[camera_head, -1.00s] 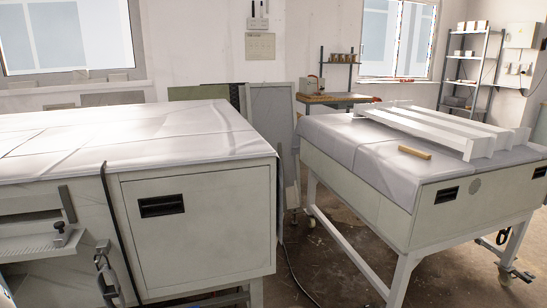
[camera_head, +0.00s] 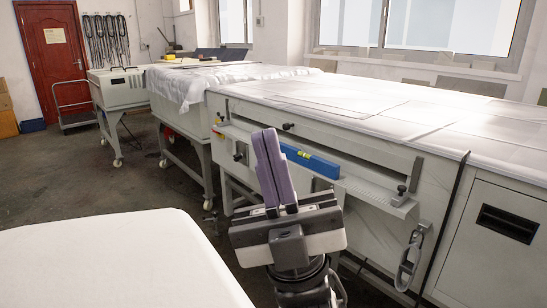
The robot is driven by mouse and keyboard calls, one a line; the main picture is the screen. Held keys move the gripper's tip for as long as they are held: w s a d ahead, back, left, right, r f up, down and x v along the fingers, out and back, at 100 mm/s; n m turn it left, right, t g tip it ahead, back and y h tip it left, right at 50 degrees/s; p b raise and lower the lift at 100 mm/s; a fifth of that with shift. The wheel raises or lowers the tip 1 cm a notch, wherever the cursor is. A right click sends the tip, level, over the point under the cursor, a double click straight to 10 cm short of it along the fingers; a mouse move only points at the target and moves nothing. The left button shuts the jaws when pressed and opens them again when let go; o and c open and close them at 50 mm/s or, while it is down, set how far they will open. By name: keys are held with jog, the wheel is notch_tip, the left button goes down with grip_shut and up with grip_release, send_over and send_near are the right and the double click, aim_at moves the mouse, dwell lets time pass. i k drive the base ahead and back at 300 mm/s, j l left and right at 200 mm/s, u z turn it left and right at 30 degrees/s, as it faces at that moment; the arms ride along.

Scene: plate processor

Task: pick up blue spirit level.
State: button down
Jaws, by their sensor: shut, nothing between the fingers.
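The blue spirit level (camera_head: 311,161) shows in the head view, lying lengthwise on the pale ledge (camera_head: 362,187) along the front of the large grey machine. It has a small yellow-green vial near its middle. Its left end is partly hidden behind my gripper's fingers. My gripper (camera_head: 265,146) stands in front of the machine with its purple fingers pointing up. The fingers are together and hold nothing. The gripper appears nearer the camera than the level; I cannot tell the exact gap.
A white-topped surface (camera_head: 110,262) fills the lower left. A clamp knob (camera_head: 401,193) stands at the ledge's right end, and a carabiner-like hook (camera_head: 410,256) hangs below it. More covered machines stand behind at left, with open floor (camera_head: 60,175) before the red door (camera_head: 55,64).

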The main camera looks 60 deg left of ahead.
aim_at(330, 169)
jog(key=u, duration=1.5)
